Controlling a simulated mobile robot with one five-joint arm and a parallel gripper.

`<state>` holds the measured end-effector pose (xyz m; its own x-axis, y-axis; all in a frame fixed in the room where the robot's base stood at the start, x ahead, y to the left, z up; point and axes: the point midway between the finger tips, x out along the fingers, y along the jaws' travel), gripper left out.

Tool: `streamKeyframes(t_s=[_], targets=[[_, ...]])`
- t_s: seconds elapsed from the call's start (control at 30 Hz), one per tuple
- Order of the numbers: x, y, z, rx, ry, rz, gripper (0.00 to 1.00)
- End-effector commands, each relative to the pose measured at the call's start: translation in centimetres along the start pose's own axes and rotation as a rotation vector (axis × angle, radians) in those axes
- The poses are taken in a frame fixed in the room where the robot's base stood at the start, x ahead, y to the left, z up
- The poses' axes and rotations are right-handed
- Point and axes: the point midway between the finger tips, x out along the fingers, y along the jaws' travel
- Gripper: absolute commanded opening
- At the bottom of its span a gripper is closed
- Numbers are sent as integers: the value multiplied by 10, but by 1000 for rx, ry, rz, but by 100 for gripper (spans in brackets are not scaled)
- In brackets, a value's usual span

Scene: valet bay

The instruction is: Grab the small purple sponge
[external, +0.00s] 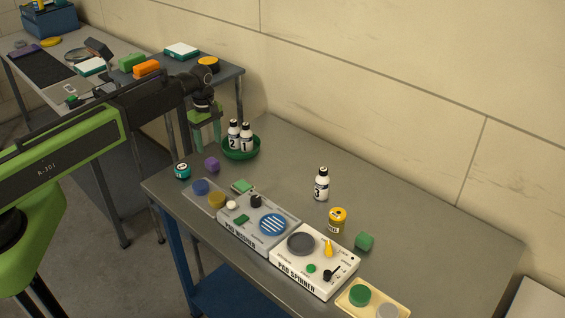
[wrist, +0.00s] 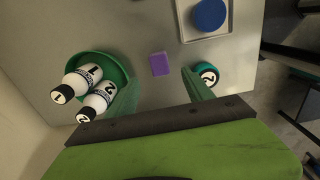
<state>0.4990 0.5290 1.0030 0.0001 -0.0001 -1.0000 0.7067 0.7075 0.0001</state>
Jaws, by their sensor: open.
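The small purple sponge (external: 212,165) stands on the grey table near its far left part, between the green bowl and a teal-lidded jar. It also shows in the wrist view (wrist: 159,64), upper middle, just beyond the fingertips and roughly centred between them. My gripper (external: 207,145) has green fingers pointing down, above the table on the far side of the sponge. In the wrist view my gripper (wrist: 159,82) is open, with nothing between its fingers. The sponge is fully visible and apart from both fingers.
The green bowl (external: 241,153) holds bottles 1 and 2, close to one finger in the wrist view. The teal-lidded jar (wrist: 207,74) is close to the other finger. A tray with blue and yellow pads (external: 201,188), the pad washer (external: 259,222) and pad spinner (external: 314,262) line the front.

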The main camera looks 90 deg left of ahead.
Motion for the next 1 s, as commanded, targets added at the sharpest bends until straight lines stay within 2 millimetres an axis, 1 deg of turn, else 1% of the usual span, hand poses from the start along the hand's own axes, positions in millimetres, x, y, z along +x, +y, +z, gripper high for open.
streamKeyframes(t_s=[0.03,0.1,0.2,0.33,0.4,0.47,0.6,0.7,0.77,0.97,1.0], targets=[[22,0,0,0,0,0,60],[34,0,0,0,0,0,60],[41,0,0,0,0,0,60],[38,0,0,1,0,0,60],[42,0,0,1,0,0,60],[49,0,0,1,0,0,60],[75,1,1,1,0,0,60],[90,1,1,0,0,1,60],[93,1,1,0,0,1,60],[89,1,1,0,1,1,60],[89,1,1,0,1,1,57]])
